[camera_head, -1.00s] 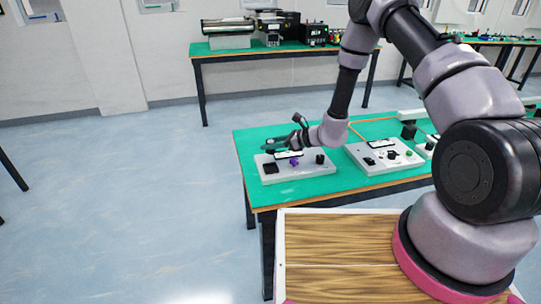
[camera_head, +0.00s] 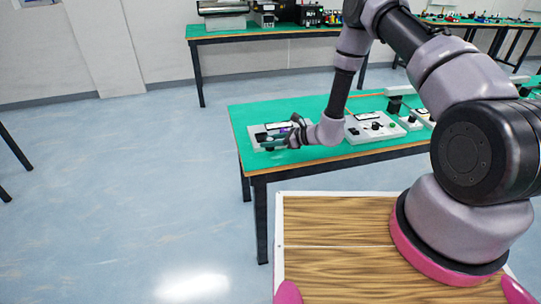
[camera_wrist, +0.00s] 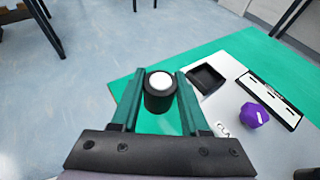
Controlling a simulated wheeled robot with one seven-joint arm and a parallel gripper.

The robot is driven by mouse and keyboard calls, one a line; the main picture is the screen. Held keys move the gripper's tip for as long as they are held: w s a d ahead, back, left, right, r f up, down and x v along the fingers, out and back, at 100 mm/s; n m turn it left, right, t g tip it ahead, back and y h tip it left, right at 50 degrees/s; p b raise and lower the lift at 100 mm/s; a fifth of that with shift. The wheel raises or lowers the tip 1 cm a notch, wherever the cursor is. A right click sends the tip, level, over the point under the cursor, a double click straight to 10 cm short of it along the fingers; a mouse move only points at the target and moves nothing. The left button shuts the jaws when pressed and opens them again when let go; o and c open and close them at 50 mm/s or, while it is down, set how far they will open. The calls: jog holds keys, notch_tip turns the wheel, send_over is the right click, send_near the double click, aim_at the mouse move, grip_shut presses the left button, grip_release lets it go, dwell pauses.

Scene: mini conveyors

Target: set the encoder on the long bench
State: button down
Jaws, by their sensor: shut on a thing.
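My gripper (camera_wrist: 158,85) is shut on a black cylinder with a white round top, which I take to be the encoder (camera_wrist: 160,97). The cylinder sits between the two teal fingers. In the head view my gripper (camera_head: 276,143) is over the left front part of the near green-topped bench (camera_head: 285,108); the encoder is too small to make out there. In the wrist view the green top (camera_wrist: 235,52) shows beneath and beyond the fingers. I cannot tell whether the encoder touches it.
A pale board (camera_wrist: 222,100) lies right of the fingers, with a black square tray (camera_wrist: 206,79), a purple knob (camera_wrist: 252,114) and a white-and-black panel (camera_wrist: 270,98). Another board (camera_head: 368,129) stands further right. A second green bench (camera_head: 290,30) with machines stands at the back.

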aim_at(270, 159)
jog(key=shift+f, duration=2.45)
jog(key=shift+f, duration=0.1)
jog(key=shift+c, duration=2)
grip_release()
jog(key=v, duration=1.2)
